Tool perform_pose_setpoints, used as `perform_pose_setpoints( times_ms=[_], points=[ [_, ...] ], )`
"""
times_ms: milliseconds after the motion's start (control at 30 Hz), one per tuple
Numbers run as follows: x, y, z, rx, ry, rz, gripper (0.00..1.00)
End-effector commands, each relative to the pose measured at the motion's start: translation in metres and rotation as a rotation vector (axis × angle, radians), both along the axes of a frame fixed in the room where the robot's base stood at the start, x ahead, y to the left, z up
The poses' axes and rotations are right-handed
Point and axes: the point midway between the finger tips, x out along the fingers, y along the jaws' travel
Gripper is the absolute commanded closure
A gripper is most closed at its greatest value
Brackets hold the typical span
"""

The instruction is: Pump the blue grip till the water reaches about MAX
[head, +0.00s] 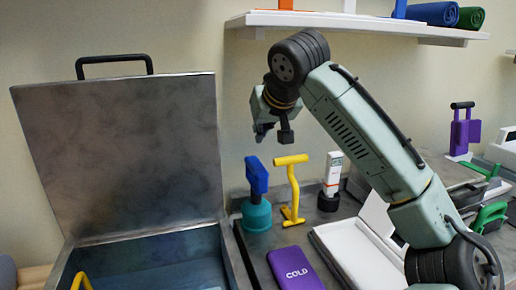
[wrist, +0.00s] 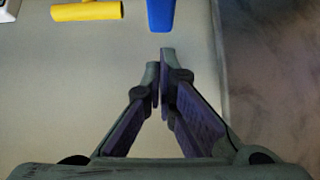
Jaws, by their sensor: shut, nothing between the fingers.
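The blue grip (head: 257,175) stands upright on a round teal base (head: 257,216) on the bench right of the metal tank. Its blue end also shows at the top of the wrist view (wrist: 160,14). My gripper (head: 266,134) is above the blue grip, apart from it. In the wrist view my gripper (wrist: 160,58) is shut and empty, its fingertips just below the blue end in the picture. The metal tank (head: 232,255) has its lid (head: 120,150) raised. Bluish water (head: 150,276) shows inside, partly cut off by the frame. I can make out no MAX mark.
A yellow T-handled tool (head: 292,188) stands close right of the blue grip and shows in the wrist view (wrist: 86,11). A white device (head: 332,172) stands beyond it. A purple COLD pack (head: 295,268) lies in front. A shelf (head: 350,22) hangs above.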

Motion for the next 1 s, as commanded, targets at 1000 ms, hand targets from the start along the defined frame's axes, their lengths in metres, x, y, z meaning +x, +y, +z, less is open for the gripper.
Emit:
perform_pose_setpoints(
  times_ms=[1000],
  points=[
    [0.018,0.009,-0.076,0.001,0.000,0.003,1.00]
  ],
)
